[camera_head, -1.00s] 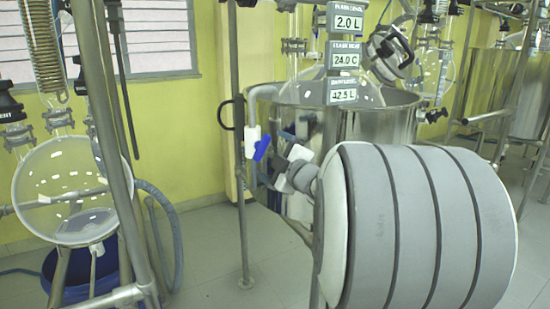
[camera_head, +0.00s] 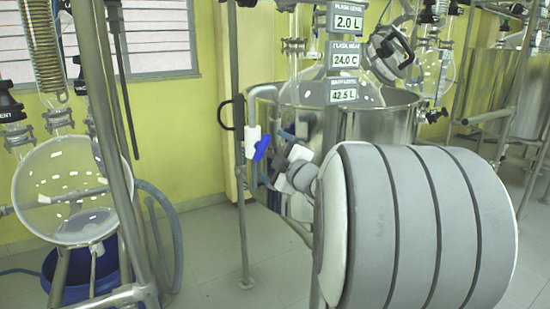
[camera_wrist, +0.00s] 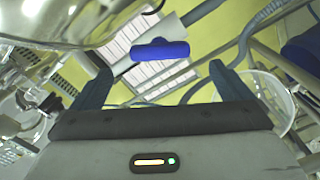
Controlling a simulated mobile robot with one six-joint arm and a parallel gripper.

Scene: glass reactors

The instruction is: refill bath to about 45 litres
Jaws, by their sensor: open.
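The steel bath (camera_head: 375,122) stands in the middle of the head view, with a glass flask inside it. Its displays read 2.0 L, 24.0 C and, on the bath level display (camera_head: 344,91), 42.5 L. A pipe with a white valve body and a blue valve handle (camera_head: 262,148) comes down at the bath's left side. The blue handle also shows in the wrist view (camera_wrist: 160,50), beyond and roughly between my fingertips. My gripper (camera_wrist: 160,75) is open and empty, apart from the handle. In the head view my arm hides most of the gripper.
A steel frame (camera_head: 115,160) with a round glass flask (camera_head: 72,190) stands at the left, above a blue tub (camera_head: 75,268). A grey hose (camera_head: 168,225) hangs beside it. A steel post (camera_head: 240,190) rises just left of the valve. Floor between frame and post is clear.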

